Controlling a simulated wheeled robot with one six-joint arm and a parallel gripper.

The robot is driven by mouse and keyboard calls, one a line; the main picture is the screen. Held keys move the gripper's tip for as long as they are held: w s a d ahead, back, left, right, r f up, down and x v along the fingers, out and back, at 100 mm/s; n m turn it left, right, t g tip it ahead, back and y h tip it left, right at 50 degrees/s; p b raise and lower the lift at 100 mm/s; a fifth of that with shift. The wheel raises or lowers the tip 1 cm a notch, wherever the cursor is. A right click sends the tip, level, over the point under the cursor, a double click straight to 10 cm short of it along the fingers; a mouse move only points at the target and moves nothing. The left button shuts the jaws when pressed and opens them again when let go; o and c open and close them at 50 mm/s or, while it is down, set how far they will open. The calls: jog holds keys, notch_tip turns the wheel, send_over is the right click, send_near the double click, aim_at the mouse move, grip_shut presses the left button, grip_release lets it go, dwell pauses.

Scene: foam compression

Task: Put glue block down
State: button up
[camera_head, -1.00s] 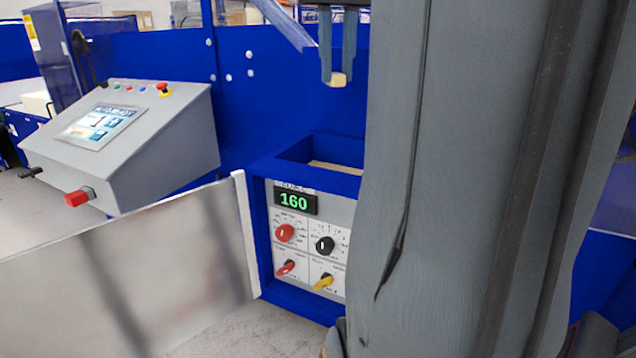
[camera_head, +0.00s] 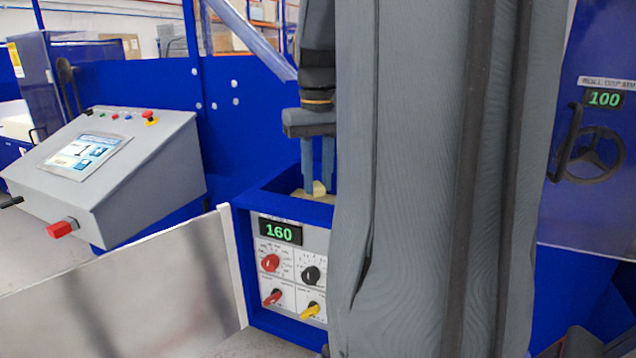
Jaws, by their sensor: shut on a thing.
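The glue block (camera_head: 319,188) is a small pale yellow piece between the fingertips of my gripper (camera_head: 318,184). My gripper points down with its fingers shut on the block. The block is at the opening of the blue glue box (camera_head: 262,198), close over the pale material (camera_head: 302,196) inside it. I cannot tell whether the block touches that material. My grey arm hides the right part of the box.
The box front has a green 160 display (camera_head: 280,232) and several knobs. A grey control console (camera_head: 150,165) stands at the left, with a metal panel (camera_head: 130,290) in front. A wheel (camera_head: 590,155) under a 100 display is at the right.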

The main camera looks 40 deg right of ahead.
jog(key=shift+f, duration=0.85)
jog(key=shift+f, duration=0.55)
jog(key=o, duration=1)
jog(key=shift+r, duration=0.1)
notch_tip(320, 180, up, 13)
jog(key=shift+b, duration=0.95)
